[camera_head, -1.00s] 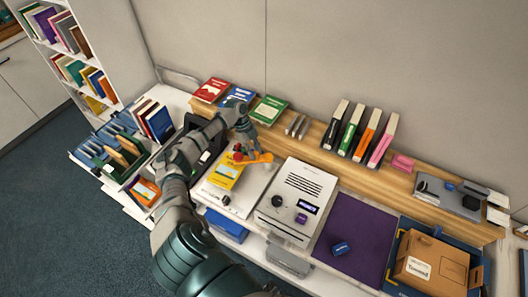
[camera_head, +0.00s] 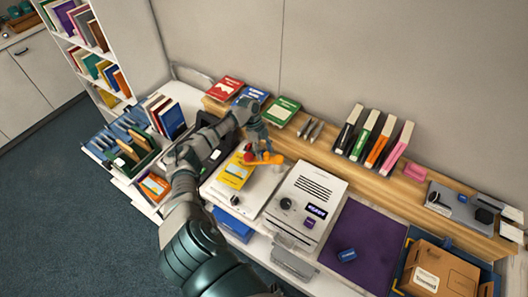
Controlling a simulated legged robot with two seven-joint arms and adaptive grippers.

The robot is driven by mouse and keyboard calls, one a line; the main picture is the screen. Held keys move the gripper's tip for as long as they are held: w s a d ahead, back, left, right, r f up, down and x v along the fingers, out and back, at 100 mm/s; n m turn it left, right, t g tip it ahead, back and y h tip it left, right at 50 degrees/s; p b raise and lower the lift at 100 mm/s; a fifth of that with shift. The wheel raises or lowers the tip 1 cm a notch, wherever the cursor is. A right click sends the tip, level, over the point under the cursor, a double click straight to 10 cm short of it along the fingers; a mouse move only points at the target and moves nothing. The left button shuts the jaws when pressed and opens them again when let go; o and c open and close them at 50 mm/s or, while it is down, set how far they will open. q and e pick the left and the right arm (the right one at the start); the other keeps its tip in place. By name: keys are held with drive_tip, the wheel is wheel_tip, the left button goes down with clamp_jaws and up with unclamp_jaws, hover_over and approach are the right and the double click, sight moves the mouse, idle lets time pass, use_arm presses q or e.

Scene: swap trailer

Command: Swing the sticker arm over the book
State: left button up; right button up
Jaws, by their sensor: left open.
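The yellow book (camera_head: 236,173) lies on a white sticker station (camera_head: 226,197) left of the middle. The orange sticker arm (camera_head: 270,159) is at the book's upper right edge, with a round orange-red knob (camera_head: 249,157) at its left end. My left gripper (camera_head: 261,147) reaches down from above with its fingers open, right at the orange arm. I cannot tell whether the fingers touch it. My arm passes left of the book and leaves most of the book visible. My right gripper is not in view.
A white machine with a small display (camera_head: 317,211) stands just right of the station. Farther right are a purple mat (camera_head: 365,240) and a cardboard box (camera_head: 440,270). Books stand on the wooden ledge (camera_head: 330,146) behind. Book bins (camera_head: 128,150) stand to the left.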

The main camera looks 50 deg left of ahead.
use_arm(q)
drive_tip(key=v, duration=1.1)
drive_tip(key=shift+a+r, duration=0.2)
drive_tip(key=shift+a, duration=0.05)
drive_tip(key=shift+w+d, duration=0.1)
